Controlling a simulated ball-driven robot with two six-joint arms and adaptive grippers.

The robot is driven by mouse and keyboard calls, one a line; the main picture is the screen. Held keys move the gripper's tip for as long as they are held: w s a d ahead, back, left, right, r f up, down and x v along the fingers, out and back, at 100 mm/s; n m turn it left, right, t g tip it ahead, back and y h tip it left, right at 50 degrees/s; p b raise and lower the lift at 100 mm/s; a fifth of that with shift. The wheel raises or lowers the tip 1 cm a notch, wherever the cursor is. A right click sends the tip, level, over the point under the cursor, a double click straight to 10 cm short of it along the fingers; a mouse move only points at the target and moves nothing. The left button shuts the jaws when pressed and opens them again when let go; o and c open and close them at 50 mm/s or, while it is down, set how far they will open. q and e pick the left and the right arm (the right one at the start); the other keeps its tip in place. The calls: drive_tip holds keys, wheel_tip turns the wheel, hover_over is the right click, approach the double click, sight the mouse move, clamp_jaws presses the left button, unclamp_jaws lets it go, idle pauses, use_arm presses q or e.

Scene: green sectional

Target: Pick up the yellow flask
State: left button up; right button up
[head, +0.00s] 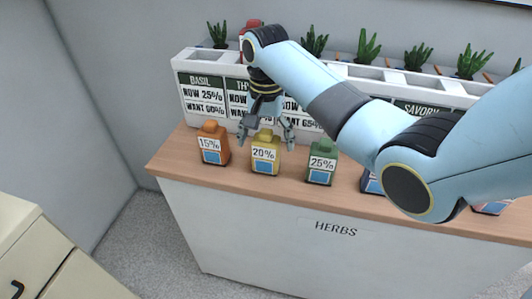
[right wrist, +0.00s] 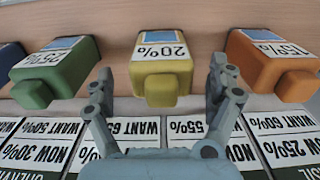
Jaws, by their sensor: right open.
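The yellow flask (head: 265,153) stands upright on the wooden counter, labelled 20%, between an orange flask and a green flask. It also shows in the right wrist view (right wrist: 161,72), centred, with its label upside down. My right gripper (head: 266,142) is open above and behind the yellow flask in the head view. In the right wrist view its two fingers (right wrist: 162,85) are spread on either side of the flask's cap end, with visible gaps. The flask is not held. My left gripper is not in view.
The orange flask (head: 213,144) and green flask (head: 321,162) stand close on either side. Behind them is a white planter (head: 184,62) with herb signs and several plants. More flasks are partly hidden by my right arm. A cream cabinet (head: 75,275) is at lower left.

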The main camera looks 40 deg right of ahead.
sight(266, 154)
drive_tip(key=f, duration=0.5)
drive_tip(key=shift+w+d+f, duration=0.1)
drive_tip(key=shift+w, duration=0.1)
drive_tip(key=shift+c, duration=0.4)
drive_tip(key=c, duration=1.2)
drive_tip(key=shift+c, duration=0.2)
